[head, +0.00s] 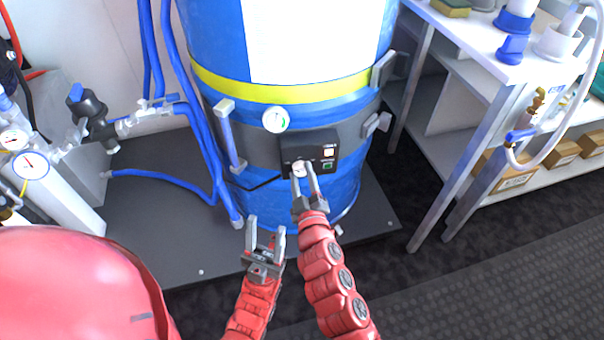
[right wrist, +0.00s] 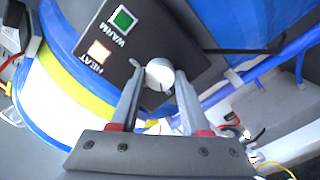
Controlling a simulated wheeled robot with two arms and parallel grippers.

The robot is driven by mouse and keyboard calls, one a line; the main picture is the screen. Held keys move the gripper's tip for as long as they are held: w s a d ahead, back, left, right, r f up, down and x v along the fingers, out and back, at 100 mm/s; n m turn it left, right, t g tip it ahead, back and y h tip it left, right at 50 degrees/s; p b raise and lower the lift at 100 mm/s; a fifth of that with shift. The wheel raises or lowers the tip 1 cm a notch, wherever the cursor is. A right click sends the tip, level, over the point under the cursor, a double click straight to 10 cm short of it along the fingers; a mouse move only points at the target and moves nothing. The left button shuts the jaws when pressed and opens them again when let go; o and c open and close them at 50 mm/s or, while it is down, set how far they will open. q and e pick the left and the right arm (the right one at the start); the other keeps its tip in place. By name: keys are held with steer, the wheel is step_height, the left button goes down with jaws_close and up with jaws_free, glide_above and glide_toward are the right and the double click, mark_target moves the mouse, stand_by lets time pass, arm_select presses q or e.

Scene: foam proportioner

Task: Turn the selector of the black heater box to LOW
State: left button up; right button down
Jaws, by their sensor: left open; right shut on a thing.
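The black heater box (head: 313,150) is mounted on the grey band around the blue drum, and it fills the upper middle of the right wrist view (right wrist: 165,38). Its round whitish selector knob (right wrist: 160,74) sits between my right gripper's fingers. My right gripper (head: 305,172) is shut on the knob, and its fingers also show in the right wrist view (right wrist: 157,92). The knob's pointer and position labels are too small or hidden to read. My left gripper (head: 266,236) is open and empty, lower and left of the box, in front of the drum's base.
The blue drum (head: 225,60) has a yellow band and a round dial (head: 275,120). Blue hoses (head: 180,185) and a black valve (head: 92,115) are at left. A white shelf table (head: 470,60) stands at right. The box's panel has an orange-white HEAT lamp (right wrist: 99,51) and a green WARM lamp (right wrist: 123,19).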

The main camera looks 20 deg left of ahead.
steer(key=shift+n, duration=0.6)
steer(key=shift+c, duration=1.9)
jaws_free()
steer(key=p+v, duration=0.1)
steer(key=v, duration=1.6)
steer(key=shift+s, duration=0.2)
